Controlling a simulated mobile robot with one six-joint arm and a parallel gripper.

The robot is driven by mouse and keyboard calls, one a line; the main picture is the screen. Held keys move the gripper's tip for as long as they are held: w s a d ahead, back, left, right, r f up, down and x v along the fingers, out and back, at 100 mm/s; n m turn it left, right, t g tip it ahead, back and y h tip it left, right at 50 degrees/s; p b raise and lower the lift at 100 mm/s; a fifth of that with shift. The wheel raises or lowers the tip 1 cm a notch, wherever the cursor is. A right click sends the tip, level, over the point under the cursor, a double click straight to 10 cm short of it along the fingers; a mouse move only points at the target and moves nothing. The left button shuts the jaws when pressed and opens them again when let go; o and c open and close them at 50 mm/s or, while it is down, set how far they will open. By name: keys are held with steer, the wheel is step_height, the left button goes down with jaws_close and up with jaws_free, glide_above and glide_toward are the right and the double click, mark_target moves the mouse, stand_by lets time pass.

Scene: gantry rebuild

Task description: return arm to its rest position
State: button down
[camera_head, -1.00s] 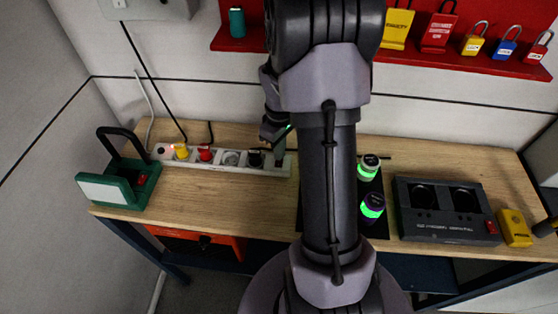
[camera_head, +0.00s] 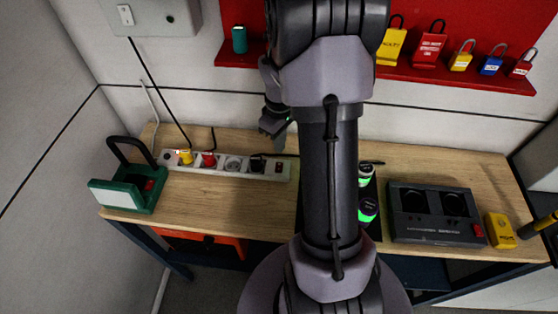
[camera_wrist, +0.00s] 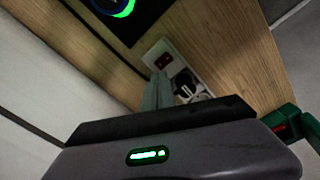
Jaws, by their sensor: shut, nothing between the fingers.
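My arm rises through the middle of the head view and hides part of the bench. My gripper (camera_head: 272,132) shows at the left of the arm, above the back of the bench, behind the right end of the white power strip (camera_head: 222,166). In the wrist view my gripper's fingers (camera_wrist: 157,92) are together with nothing between them. Beyond them are the strip's red switch (camera_wrist: 164,61) and a black plug (camera_wrist: 184,89).
A green lamp-like box (camera_head: 128,190) stands at the bench's left end. A dark two-well unit (camera_head: 436,214) and a yellow box (camera_head: 499,230) stand at the right. Green-banded cylinders (camera_head: 367,209) are beside my arm.

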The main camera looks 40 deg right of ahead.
stand_by(0.3)
steer(key=shift+a+r, duration=0.1)
steer(key=s+a+r+m+t+b, duration=0.2)
steer(key=a+r+b, duration=0.25)
steer(key=a, duration=0.45)
steer(key=s+a+r+m+t+b, duration=0.1)
steer(key=a+r+m+b, duration=0.15)
steer(key=a+r, duration=0.4)
steer(key=s+a+f+m+t+y+b, duration=0.1)
steer(key=s+a+m+t+y+b, duration=0.1)
steer(key=s+a, duration=0.7)
steer(key=a+b, duration=0.1)
steer(key=a, duration=0.1)
steer(key=shift+s+a+t+b, duration=0.2)
steer(key=shift+a+t+b, duration=0.1)
steer(key=shift+t+b, duration=0.1)
